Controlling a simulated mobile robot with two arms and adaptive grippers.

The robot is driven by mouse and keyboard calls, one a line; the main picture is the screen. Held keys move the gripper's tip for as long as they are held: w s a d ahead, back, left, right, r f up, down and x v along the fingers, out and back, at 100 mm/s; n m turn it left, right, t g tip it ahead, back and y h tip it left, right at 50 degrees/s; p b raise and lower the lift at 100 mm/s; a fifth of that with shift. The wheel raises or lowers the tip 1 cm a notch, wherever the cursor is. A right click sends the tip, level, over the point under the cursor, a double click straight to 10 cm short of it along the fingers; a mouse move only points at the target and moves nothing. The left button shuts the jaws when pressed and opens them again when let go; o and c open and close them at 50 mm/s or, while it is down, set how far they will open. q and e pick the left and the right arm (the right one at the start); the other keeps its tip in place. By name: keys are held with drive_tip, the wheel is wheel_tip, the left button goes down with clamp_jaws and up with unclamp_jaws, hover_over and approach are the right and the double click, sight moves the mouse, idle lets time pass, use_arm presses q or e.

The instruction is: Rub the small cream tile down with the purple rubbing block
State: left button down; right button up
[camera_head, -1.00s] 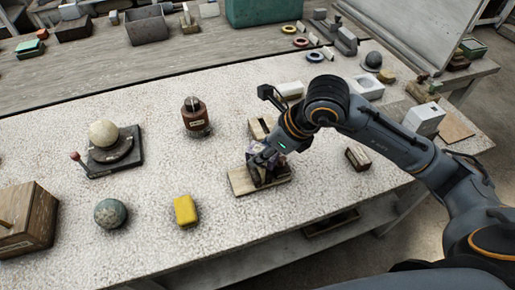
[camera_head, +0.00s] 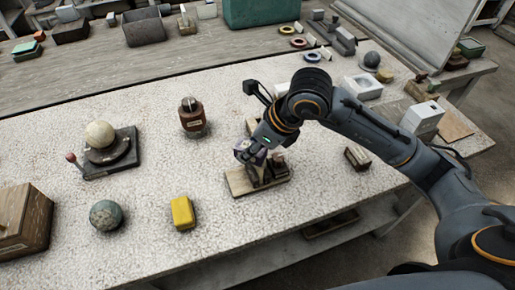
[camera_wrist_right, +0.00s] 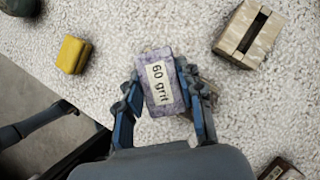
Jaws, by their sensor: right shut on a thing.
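My right gripper (camera_head: 254,162) is shut on the purple rubbing block (camera_wrist_right: 162,84), which has a "60 grit" label facing the wrist camera. In the head view the gripper and block are over a light wooden board (camera_head: 238,186). I cannot tell whether the block touches what is below it. I cannot make out the small cream tile; the block and fingers hide part of the board. My left gripper is not in view.
A yellow block (camera_head: 183,213) and a greenish ball (camera_head: 106,215) lie to the left. A slotted wooden block (camera_wrist_right: 248,33) is behind the board, a dark-brown block (camera_head: 357,158) to its right. A brown jar (camera_head: 193,117) stands farther back. Speckled tabletop between them is clear.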

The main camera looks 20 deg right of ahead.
drive_tip(key=shift+w+a, duration=0.2)
drive_tip(key=shift+s+d, duration=0.1)
drive_tip(key=shift+d, duration=0.05)
drive_tip(key=shift+s+d+r, duration=0.65)
drive_tip(key=shift+d+r, duration=0.05)
drive_tip(key=shift+r, duration=0.05)
drive_tip(key=shift+r+p, duration=0.9)
drive_tip(key=shift+r, duration=0.35)
